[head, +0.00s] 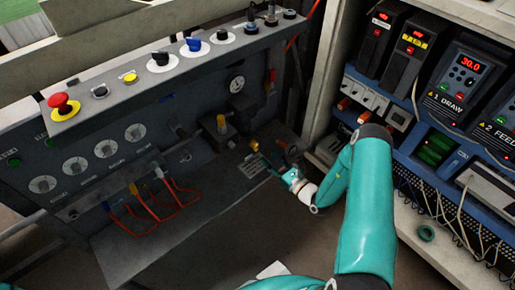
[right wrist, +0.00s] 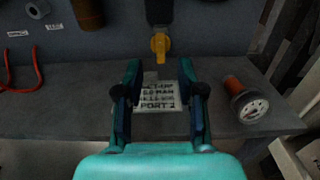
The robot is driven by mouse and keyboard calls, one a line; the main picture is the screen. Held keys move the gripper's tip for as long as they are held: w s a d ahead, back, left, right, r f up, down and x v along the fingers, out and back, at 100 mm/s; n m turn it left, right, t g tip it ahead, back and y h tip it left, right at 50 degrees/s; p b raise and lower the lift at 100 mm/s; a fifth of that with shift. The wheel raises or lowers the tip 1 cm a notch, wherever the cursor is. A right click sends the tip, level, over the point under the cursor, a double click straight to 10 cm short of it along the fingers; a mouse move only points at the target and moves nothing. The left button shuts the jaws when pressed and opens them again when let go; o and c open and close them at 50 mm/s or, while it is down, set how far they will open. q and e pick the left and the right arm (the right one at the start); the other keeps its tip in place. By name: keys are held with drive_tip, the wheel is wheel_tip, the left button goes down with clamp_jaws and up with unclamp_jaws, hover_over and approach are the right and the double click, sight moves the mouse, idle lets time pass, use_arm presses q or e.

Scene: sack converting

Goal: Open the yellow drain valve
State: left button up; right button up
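The yellow drain valve (right wrist: 160,45) hangs below a dark cylinder (right wrist: 159,12) at the top middle of the right wrist view. In the head view a small yellow-brass part (head: 254,145), which looks like this valve, shows just beyond my right gripper (head: 277,172). In the right wrist view my right gripper (right wrist: 162,88) is open, its two dark fingers spread apart with nothing held. The valve lies ahead of the fingertips, roughly centred between them, with a visible gap. My left gripper is not in view.
A lettered label (right wrist: 160,97) lies on the grey shelf (right wrist: 85,120) behind the fingers. A gauge with an orange body (right wrist: 247,104) lies right of them. Red looped tubes (head: 150,205) stand left. A cabinet with drive units (head: 468,85) stands right.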

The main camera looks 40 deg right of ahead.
sight(257, 146)
drive_tip(key=w, duration=0.2)
drive_tip(key=w+b, duration=0.1)
drive_tip(key=w, duration=0.5)
drive_tip(key=shift+a+b, duration=0.25)
drive_tip(key=shift+b, duration=0.05)
